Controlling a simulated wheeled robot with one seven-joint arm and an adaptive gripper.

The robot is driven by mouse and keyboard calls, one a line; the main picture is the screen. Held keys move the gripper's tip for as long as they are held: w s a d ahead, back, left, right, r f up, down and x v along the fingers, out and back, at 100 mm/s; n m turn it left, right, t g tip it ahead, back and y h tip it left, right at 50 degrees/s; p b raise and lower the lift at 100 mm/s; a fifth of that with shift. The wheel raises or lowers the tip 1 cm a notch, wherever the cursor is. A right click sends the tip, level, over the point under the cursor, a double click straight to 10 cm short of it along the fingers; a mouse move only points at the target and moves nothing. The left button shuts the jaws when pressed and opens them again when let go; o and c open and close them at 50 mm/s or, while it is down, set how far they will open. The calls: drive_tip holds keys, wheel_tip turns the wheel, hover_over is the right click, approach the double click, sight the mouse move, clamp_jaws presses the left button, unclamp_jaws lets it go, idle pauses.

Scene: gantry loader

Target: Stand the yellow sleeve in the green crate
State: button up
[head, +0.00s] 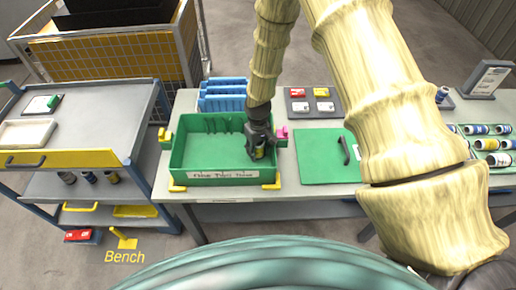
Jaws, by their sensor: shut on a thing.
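The green crate (197,163) stands on the bench, with a white label on its front wall and yellow corner pieces. My gripper (260,147) points down over the right side of the crate. It is shut on the yellow sleeve (260,153), of which only a small yellow and dark part shows between the fingers. The sleeve looks roughly upright. I cannot tell whether its lower end touches the crate floor. The left and middle of the crate floor look empty.
Blue bins (222,95) stand behind the crate. A pink piece (282,132) sits at its right edge. A tray of cans (492,145) is far right. A grey cart (100,93) stands left.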

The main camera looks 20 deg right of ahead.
drive_tip(key=shift+f, duration=0.35)
drive_tip(key=o, duration=1)
drive_tip(key=shift+r, duration=0.1)
drive_tip(key=shift+r, duration=0.2)
drive_tip(key=shift+r+b, duration=2.4)
drive_tip(key=shift+r, duration=3.5)
